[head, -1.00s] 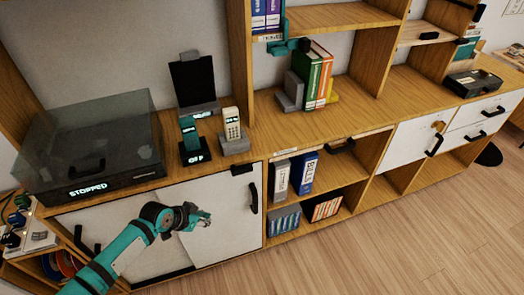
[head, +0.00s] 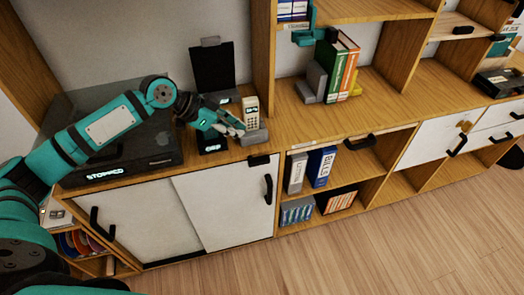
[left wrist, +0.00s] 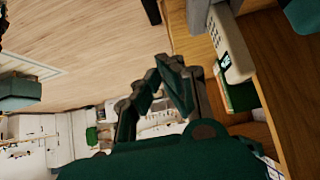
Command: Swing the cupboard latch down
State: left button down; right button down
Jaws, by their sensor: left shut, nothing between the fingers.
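The white cupboard (head: 225,205) has two sliding-type fronts with black bar handles. A small black block (head: 259,160) sits on the counter's front edge above its right handle; it may be the latch, but I cannot tell its position. A brass-coloured fitting (head: 463,126) shows on a white door farther right. My left gripper (head: 238,128) is shut and empty, above the counter beside the cordless phone (head: 250,106), up and left of the black block. The left wrist view shows its fingers (left wrist: 165,72) with the phone (left wrist: 231,44) close by. My right gripper is not visible.
A dark-lidded player (head: 140,160) reading STOPPED is under my left arm. A black stand with a small lit base (head: 212,142) is just left of the gripper. Books (head: 335,65) stand farther right. The counter between them and the wood floor are clear.

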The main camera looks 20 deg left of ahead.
pick_arm(q)
jog(key=p, duration=0.2)
send_over(263, 159)
notch_tip(263, 159, down, 7)
jog(key=shift+f, duration=0.1)
jog(key=shift+s+a+f, duration=0.1)
jog(key=shift+a+f, duration=0.05)
jog(key=shift+f, duration=1.85)
jog(key=shift+r+p, duration=0.1)
jog(key=shift+p, duration=0.25)
jog(key=shift+y, duration=0.3)
